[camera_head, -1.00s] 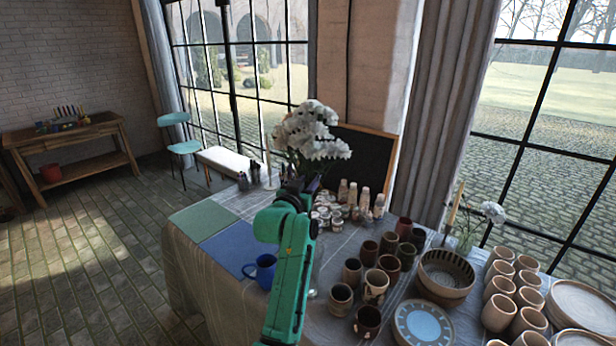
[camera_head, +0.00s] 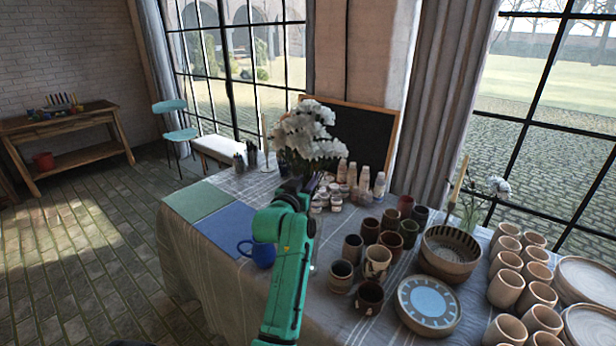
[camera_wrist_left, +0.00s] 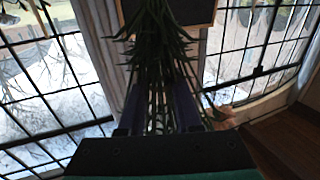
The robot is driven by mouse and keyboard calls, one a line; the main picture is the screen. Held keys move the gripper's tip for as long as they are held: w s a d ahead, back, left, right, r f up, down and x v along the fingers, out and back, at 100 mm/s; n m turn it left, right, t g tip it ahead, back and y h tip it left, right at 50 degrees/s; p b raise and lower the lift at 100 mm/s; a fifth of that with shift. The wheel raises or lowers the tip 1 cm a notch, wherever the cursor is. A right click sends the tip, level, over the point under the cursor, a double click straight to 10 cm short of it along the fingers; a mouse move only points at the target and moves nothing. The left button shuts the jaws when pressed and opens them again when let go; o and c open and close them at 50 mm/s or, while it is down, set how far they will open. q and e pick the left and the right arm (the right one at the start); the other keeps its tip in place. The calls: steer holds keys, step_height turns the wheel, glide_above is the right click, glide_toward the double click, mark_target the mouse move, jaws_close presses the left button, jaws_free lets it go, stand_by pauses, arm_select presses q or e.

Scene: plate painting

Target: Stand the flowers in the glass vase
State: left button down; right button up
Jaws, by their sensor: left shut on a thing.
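A bunch of white flowers (camera_head: 306,132) with green leaves is held upright above the table in the head view. My left gripper (camera_head: 298,184) is shut on its stems, which run between the fingers (camera_wrist_left: 158,108) in the left wrist view. The lower stem ends are hidden behind my green arm. A clear glass edge (camera_head: 314,268) shows just right of my forearm; most of it is hidden, and I cannot tell if it is the glass vase. Another white flower (camera_head: 499,187) with greenery stands at the right, by a candle. My right gripper is not in view.
A blue mug (camera_head: 262,252) stands left of my arm, by the blue mat (camera_head: 228,232) and green mat (camera_head: 198,201). Small paint jars, dark cups, a striped bowl (camera_head: 450,246) and a blue-centred plate (camera_head: 428,301) crowd the right. A blackboard (camera_head: 358,134) stands behind.

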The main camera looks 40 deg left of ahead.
arm_select(q)
steer(key=shift+f+b, duration=2.6)
steer(key=shift+f, duration=1.65)
steer(key=c, duration=0.5)
jaws_free()
steer(key=shift+s, duration=0.1)
steer(key=shift+s+d+f, duration=0.1)
steer(key=shift+s+d, duration=0.1)
steer(key=shift+s, duration=0.15)
steer(key=b+v, duration=0.3)
steer(key=v, duration=1)
steer(key=shift+s+d, duration=0.15)
steer(key=shift+s, duration=0.15)
